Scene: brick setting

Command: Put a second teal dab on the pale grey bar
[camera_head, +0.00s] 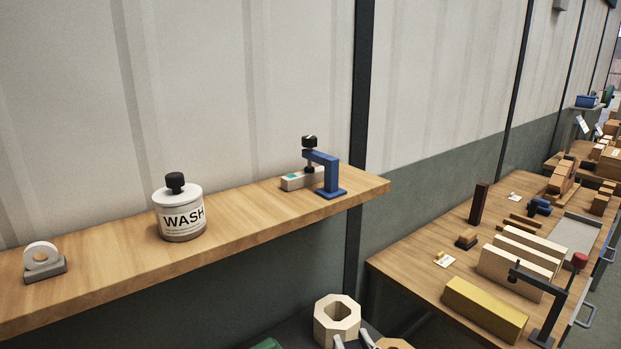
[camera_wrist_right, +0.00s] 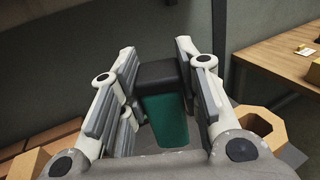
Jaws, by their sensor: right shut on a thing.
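The pale grey bar (camera_head: 299,182) lies on the wooden shelf near its right end. One teal dab (camera_head: 292,176) shows on its top. A blue clamp (camera_head: 328,175) with a black knob stands over the bar, its black foot at the bar's top. In the right wrist view my right gripper (camera_wrist_right: 157,62) is shut on a teal container (camera_wrist_right: 165,118) with a black top, between its two padded fingers. In the head view, grey-white parts at the bottom edge look like this gripper's fingers; the container cannot be made out there for certain. My left gripper is not in view.
A WASH bottle (camera_head: 180,210) and a grey holder with a white ring (camera_head: 43,262) stand on the shelf (camera_head: 110,255). Below it is a pale wooden octagonal ring (camera_head: 337,318). At right a bench (camera_head: 420,265) carries a yellow block (camera_head: 484,309) and boards. Shelf between bottle and clamp is clear.

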